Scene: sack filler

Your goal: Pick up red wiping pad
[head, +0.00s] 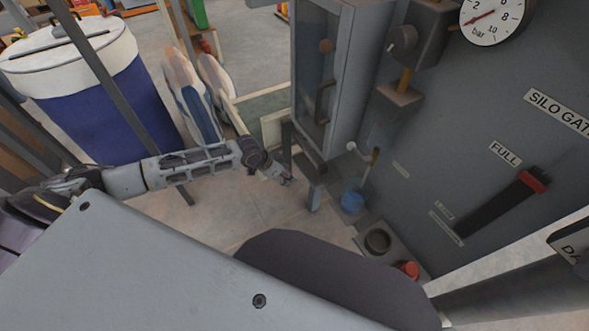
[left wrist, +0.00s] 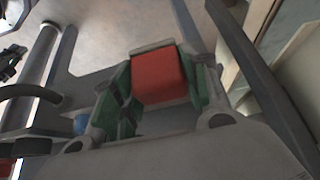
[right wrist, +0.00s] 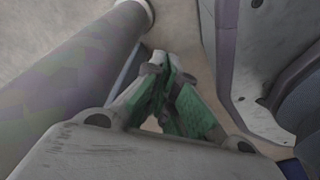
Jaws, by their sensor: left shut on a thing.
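The red wiping pad (left wrist: 158,80) shows in the left wrist view as a red block between the two green-lined fingers of my left gripper (left wrist: 162,92). The fingers press on its left and right sides, and a pale grey edge runs along its far end. In the head view my left gripper (head: 284,181) is beside a grey post, left of the machine panel; the pad is too small or hidden to make out there. My right gripper (right wrist: 168,78) shows in the right wrist view with its fingertips together and nothing visible between them.
The grey machine panel (head: 455,130) stands at the right, with a gauge (head: 495,14) and a red-handled lever (head: 533,181). A blue cup (head: 352,202) and a red object (head: 408,270) are low beside it. A blue drum (head: 95,95) and filled sacks (head: 192,95) stand behind my left arm.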

